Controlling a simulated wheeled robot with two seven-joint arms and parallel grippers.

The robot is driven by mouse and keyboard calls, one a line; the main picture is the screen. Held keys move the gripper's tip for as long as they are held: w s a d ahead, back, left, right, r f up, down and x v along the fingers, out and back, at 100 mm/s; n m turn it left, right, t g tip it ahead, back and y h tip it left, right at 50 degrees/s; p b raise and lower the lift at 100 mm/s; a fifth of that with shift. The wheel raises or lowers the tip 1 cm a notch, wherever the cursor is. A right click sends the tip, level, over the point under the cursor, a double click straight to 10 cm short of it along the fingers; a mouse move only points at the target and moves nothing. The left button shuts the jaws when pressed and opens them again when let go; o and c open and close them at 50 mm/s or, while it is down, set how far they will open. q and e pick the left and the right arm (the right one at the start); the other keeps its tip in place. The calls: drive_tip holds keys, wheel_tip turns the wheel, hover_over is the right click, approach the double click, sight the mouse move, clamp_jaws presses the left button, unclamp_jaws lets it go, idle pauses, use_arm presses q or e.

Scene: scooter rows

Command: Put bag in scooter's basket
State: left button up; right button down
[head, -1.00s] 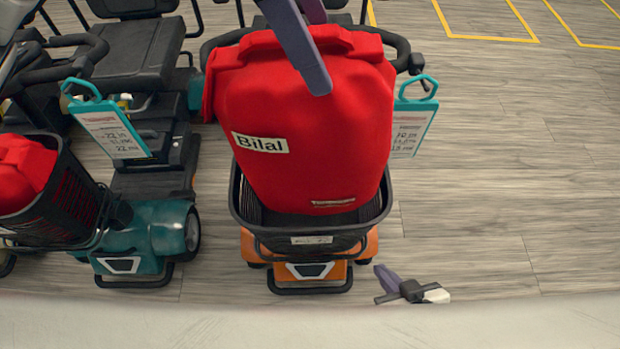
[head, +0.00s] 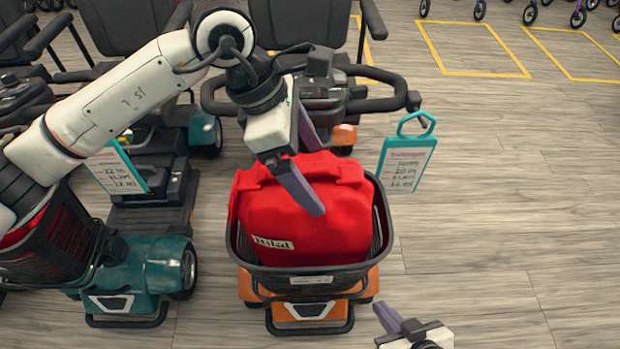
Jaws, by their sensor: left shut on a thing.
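The red bag (head: 320,222) with a "Bilal" label sits upright inside the black front basket (head: 300,281) of the orange scooter (head: 308,311). Its lower part is hidden by the basket wall, and its top rises above the rim. My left gripper (head: 314,182) comes down from above and is shut on the bag's top. My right gripper (head: 392,318) is low at the bottom edge, to the right of the scooter's front. Only part of it shows, so its opening cannot be told.
A teal scooter (head: 160,262) with its own dark basket (head: 55,245) stands close on the left, partly behind my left arm. A teal-framed tag (head: 407,163) hangs at the orange scooter's right handlebar. The floor on the right is clear.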

sight(310, 182)
use_arm(q)
drive_tip(key=shift+f, duration=1.9)
drive_tip(key=o, duration=1.6)
drive_tip(key=shift+f, duration=0.1)
drive_tip(key=v, duration=1.2)
